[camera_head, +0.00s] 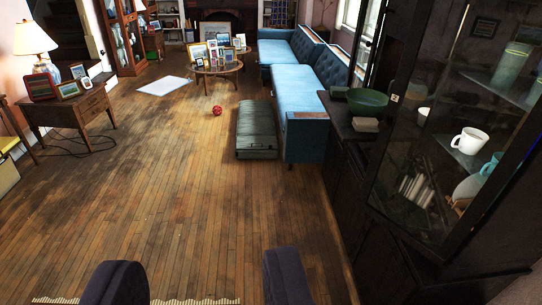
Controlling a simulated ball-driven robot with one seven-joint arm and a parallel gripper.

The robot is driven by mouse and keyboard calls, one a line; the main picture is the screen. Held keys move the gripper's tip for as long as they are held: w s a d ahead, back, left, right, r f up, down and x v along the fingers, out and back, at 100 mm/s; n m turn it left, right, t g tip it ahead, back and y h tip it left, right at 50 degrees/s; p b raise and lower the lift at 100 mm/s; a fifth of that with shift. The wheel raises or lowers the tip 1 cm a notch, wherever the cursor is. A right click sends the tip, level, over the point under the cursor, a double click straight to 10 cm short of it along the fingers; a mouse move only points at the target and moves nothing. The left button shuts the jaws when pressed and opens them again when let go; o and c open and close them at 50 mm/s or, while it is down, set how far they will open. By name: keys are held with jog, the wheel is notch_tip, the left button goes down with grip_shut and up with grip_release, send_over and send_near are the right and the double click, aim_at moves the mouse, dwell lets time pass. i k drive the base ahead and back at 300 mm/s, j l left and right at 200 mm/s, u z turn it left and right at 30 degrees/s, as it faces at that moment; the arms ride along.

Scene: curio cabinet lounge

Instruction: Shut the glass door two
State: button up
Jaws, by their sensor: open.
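A dark wooden cabinet (375,262) with glass fronts stands along the right side. Its large near glass door (418,150) has a dark frame; mugs and plates show behind the glass. A narrower dark-framed glass panel (371,28) stands upright farther back, at the top right. I cannot tell which one is door two, or how far either is open. My gripper (201,279) is open and empty at the bottom, its two dark fingers wide apart over the wood floor. It is left of the cabinet, apart from it.
A green bowl (367,101) sits on the cabinet's lower top. A blue sofa (304,92), a dark green case (256,131) and a red ball (217,110) are ahead. A side table (76,112) with a lamp (34,42) is at left. The middle floor is clear.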

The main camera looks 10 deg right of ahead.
aim_at(530, 132)
jog(key=i+l+z, duration=0.3)
jog(key=i, duration=0.3)
jog(key=i+z, duration=0.35)
jog(key=i, duration=0.25)
